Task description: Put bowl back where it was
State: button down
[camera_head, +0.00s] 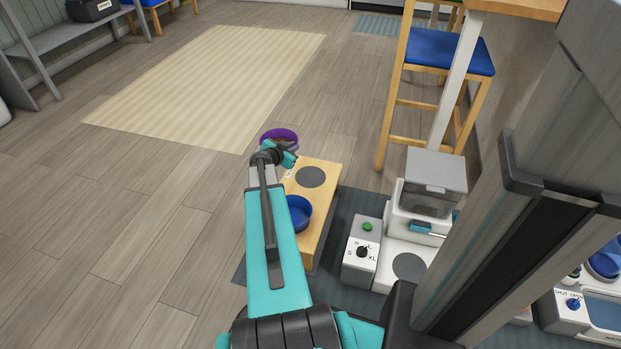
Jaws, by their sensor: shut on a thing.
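A purple bowl (279,135) is at the end of my arm, beyond the far left corner of a wooden stand. My gripper (283,149) is shut on the purple bowl; the fingertips are mostly hidden by the wrist. The wooden stand (327,169) has a bare dark round spot (311,177) at its far end. A blue bowl (299,212) sits at the stand's near end, partly hidden by my arm. I cannot tell the purple bowl's exact height above the floor.
A feeder machine (436,182) with a grey lid and a control box (362,251) with a green button stand right of the wooden stand. A dark mat (345,210) lies beneath. A blue-seated stool (440,52) stands behind. The floor left is clear, with a beige rug (210,85).

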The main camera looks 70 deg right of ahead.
jog(key=s+d+f+m+g, duration=0.2)
jog(key=s+d+f, duration=0.1)
jog(key=s, duration=0.8)
jog(key=shift+s+d+f, duration=0.2)
jog(key=shift+f, duration=0.45)
jog(key=shift+f+b, duration=0.75)
jog(key=shift+f, duration=1.75)
jog(key=shift+f+b, duration=0.8)
jog(key=shift+f, duration=1.7)
